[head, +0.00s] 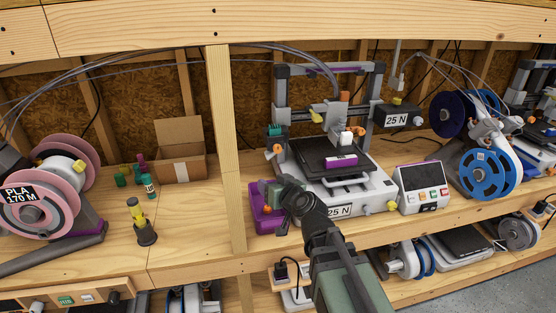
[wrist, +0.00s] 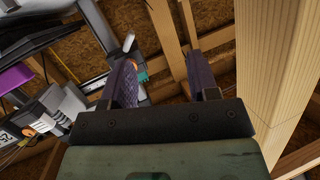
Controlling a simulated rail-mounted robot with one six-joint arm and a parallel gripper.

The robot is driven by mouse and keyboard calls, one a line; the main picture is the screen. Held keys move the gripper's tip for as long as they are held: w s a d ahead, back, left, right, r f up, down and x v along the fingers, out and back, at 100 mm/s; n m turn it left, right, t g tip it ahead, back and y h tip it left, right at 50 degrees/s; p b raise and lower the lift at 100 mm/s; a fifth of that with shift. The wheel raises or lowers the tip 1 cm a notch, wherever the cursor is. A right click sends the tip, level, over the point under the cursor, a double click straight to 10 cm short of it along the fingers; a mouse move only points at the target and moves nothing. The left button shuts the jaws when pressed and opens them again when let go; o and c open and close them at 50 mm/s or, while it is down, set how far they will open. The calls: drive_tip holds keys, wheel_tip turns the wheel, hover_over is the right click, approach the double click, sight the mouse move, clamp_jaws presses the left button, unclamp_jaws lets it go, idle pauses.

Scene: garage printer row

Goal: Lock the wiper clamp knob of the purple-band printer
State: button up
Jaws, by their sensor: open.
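The purple-band printer (head: 330,172) stands in the middle of the bench, with a purple block (head: 342,161) on its dark bed. A purple bin (head: 262,215) stands at its left front. An orange knob (head: 277,149) and a teal knob (head: 274,130) sit on its left side; I cannot tell which part is the wiper clamp knob. My gripper (head: 268,188) is at the printer's left front, above the bin. In the wrist view my gripper (wrist: 162,60) is open with nothing between its fingers. The teal part (wrist: 142,74) shows beside the left finger; an orange part (wrist: 28,131) is farther left.
A wooden post (head: 224,150) rises close left of my gripper. A control box with screen (head: 422,190) stands right of the printer. A cardboard box (head: 181,160), small bottles and a pink spool (head: 75,165) are left of the post. A shelf beam (head: 300,25) runs above.

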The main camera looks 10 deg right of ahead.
sight(278, 150)
drive_tip(key=w+d+r+m+t+h, duration=0.1)
drive_tip(key=w, duration=0.3)
drive_tip(key=w+d+r+m+t+h, duration=0.1)
drive_tip(key=w, duration=0.4)
drive_tip(key=w+d+r+m+t+h, duration=0.1)
drive_tip(key=w+t+h, duration=0.1)
drive_tip(key=w, duration=0.2)
drive_tip(key=shift+w+d+m+b, duration=0.1)
drive_tip(key=shift+w+m+b, duration=0.05)
drive_tip(key=shift+m+b, duration=0.2)
drive_tip(key=c, duration=0.9)
